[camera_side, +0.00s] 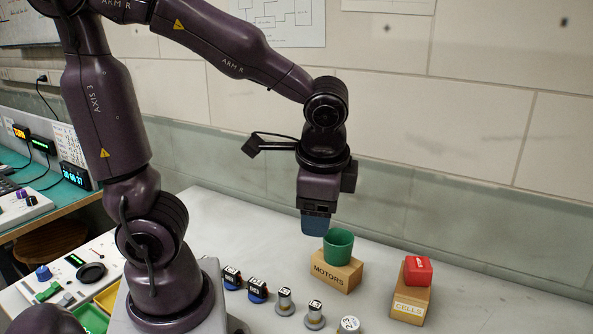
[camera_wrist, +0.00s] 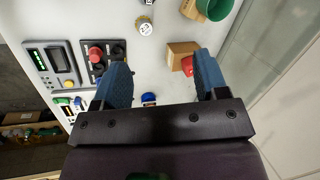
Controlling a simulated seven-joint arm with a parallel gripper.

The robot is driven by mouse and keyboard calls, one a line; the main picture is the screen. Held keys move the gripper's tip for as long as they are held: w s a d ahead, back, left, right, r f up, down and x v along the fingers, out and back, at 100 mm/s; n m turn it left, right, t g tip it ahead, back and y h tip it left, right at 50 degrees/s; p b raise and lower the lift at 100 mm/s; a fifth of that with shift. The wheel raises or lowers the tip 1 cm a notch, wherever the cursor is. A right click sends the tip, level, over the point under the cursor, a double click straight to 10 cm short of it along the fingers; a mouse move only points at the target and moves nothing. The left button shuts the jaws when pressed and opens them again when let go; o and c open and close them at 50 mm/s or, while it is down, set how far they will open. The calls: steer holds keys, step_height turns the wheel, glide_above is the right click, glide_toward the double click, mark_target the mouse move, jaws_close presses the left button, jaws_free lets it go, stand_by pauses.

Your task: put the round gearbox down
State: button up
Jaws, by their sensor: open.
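My gripper (camera_side: 317,228) hangs fingers-down above the grey bench, just left of the green cup (camera_side: 338,246). In the wrist view its two blue fingers (camera_wrist: 160,70) are wide apart, with nothing held between them. Small round silver parts with grey bases stand on the bench: one (camera_side: 285,301) and another (camera_side: 315,315). A round part with a pale labelled top (camera_side: 349,325) is at the front edge; a similar pale round top (camera_wrist: 144,26) shows in the wrist view. I cannot tell which of these is the round gearbox.
The cup sits on the MOTORS box (camera_side: 336,274). A red block (camera_side: 417,269) sits on the CELLS box (camera_side: 409,305). Two blue-and-black servos (camera_side: 257,290) lie left of the round parts. Control panels (camera_wrist: 57,68) stand at left in the wrist view. The bench behind the boxes is clear.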

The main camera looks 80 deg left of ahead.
steer(key=s+r+n+t+h, duration=0.3)
steer(key=r+n+t, duration=0.1)
steer(key=r, duration=0.2)
steer(key=shift+s+d+n+t, duration=0.3)
steer(key=shift+d+n+t, duration=0.05)
steer(key=shift+n+t, duration=0.05)
steer(key=shift+r, duration=0.1)
stand_by(0.6)
